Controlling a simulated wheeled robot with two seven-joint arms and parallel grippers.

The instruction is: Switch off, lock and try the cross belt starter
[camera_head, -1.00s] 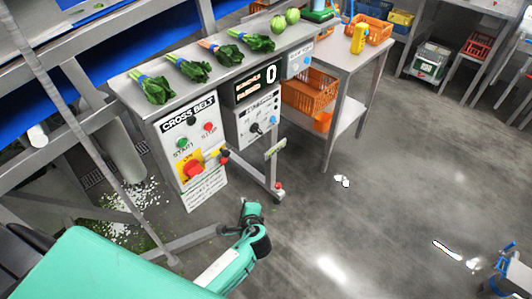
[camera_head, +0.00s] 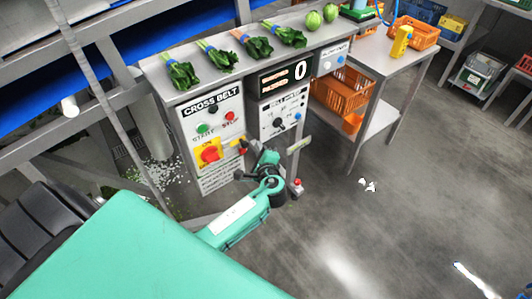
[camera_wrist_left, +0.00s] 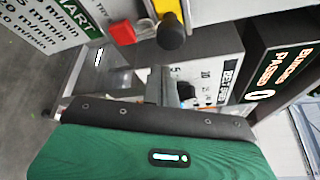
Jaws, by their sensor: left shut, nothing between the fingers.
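The cross belt starter (camera_head: 213,150) is a grey panel with a green START button (camera_head: 203,129), a red STOP button (camera_head: 230,116) and a red switch knob on a yellow plate (camera_head: 210,154) marked ON. My left gripper (camera_head: 258,151) is shut and empty, close to the ball end and in front of the panel's right edge. Contact cannot be told. My right gripper is not in view.
A second control box (camera_head: 283,116) with a display reading 0 stands right of the starter. Bunched greens (camera_head: 182,74) lie on the shelf above. The floor at right is mostly open.

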